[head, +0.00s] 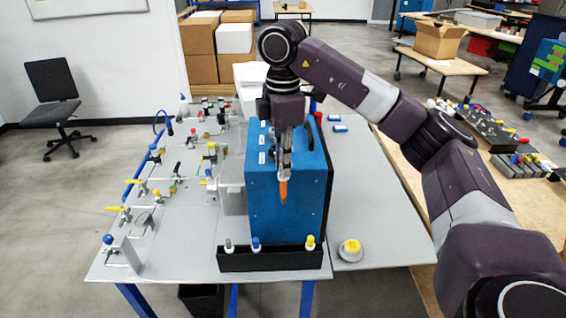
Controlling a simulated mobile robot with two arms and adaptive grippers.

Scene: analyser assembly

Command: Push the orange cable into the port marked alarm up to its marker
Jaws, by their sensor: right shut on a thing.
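The blue analyser box (258,208) stands on the grey table. Small white labels (262,157) show on its upper left part, too small to read, so I cannot tell which port is marked alarm. My right gripper (285,168) points down in front of the box and is shut. The orange cable (283,190) hangs below its fingertips, its lower end tapering. Its marker cannot be made out. I cannot tell whether the cable touches the box. The gripper hides part of the box's upper middle. My left gripper is not in view.
Valves and fittings (155,193) crowd the table's left side. The table right of the box (375,205) is mostly clear.

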